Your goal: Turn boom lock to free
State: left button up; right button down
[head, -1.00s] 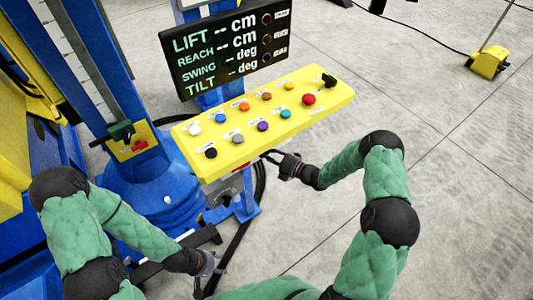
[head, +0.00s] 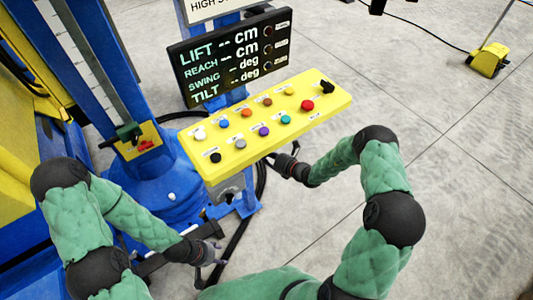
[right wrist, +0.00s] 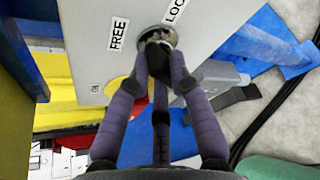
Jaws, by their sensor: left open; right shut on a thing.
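In the right wrist view the boom lock (right wrist: 157,40) is a small round metal knob on a pale grey face. A FREE label (right wrist: 117,34) is to its left and a partly cut-off LOCK label (right wrist: 175,10) is above right. My right gripper (right wrist: 160,65) is shut on the knob's dark middle part, which the fingers largely hide. In the head view my right gripper (head: 275,160) reaches under the right side of the yellow button panel (head: 318,119), its fingertips hidden. My left gripper (head: 214,253) is open and empty, low and left of centre.
A dark display (head: 228,57) reading LIFT, REACH, SWING and TILT stands behind the panel. A blue column (head: 90,60) rises at left. Black cables (head: 238,238) run on the floor below the panel. Open floor lies to the right.

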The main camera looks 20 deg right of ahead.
jog(key=n, duration=0.1)
jog(key=n+h, duration=0.1)
jog(key=shift+s+a+n+h+p, duration=0.1)
jog(key=shift+a+n+h+p, duration=0.05)
jog(key=shift+n+h+p, duration=0.2)
jog(key=shift+f+n+t+h, duration=0.15)
jog(key=shift+n+t+h, duration=0.15)
jog(key=shift+n+h, duration=0.6)
jog(key=shift+n, duration=0.25)
jog(key=c, duration=1.1)
grip_release()
jog(key=shift+p, duration=0.3)
jog(key=v, duration=1.2)
jog(key=shift+f, duration=0.1)
